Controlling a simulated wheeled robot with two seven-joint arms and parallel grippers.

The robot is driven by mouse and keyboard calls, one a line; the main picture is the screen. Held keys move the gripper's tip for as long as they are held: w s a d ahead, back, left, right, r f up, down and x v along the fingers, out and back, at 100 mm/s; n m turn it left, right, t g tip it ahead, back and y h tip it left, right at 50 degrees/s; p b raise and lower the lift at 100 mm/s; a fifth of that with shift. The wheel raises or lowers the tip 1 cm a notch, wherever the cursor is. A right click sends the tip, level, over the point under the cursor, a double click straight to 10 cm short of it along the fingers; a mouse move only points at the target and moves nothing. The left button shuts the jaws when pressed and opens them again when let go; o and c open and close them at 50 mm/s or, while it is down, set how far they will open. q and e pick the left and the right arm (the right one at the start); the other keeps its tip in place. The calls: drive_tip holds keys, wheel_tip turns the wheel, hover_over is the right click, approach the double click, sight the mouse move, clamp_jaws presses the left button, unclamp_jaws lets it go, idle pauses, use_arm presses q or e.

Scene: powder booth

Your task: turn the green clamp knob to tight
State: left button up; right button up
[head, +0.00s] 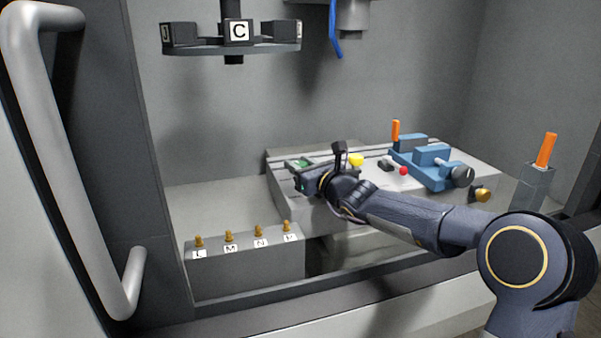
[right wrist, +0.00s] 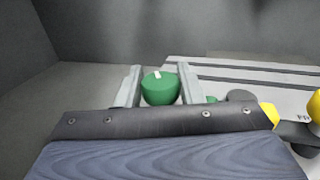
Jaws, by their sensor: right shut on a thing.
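The green clamp knob (right wrist: 160,90) is a round green cap with a white mark on its top. In the right wrist view it sits between the two grey fingers of my right gripper (right wrist: 160,86), which is shut on it, one finger on each side. In the head view my right gripper (head: 304,183) is at the left end of the grey machine table (head: 465,168). A patch of green (head: 301,162) shows just behind it there; I cannot tell if it is the knob. My left gripper is not in view.
A yellow knob (head: 356,160), a red knob (head: 403,171) and a blue vise (head: 432,154) with an orange handle stand on the table. A block with lettered brass pegs (head: 245,263) is in front. A carousel marked C (head: 238,32) hangs above.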

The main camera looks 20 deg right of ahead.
drive_tip(key=shift+r, duration=0.1)
drive_tip(key=o, duration=1)
drive_tip(key=shift+c, duration=0.2)
drive_tip(key=v, duration=0.8)
drive_tip(key=shift+b, duration=0.3)
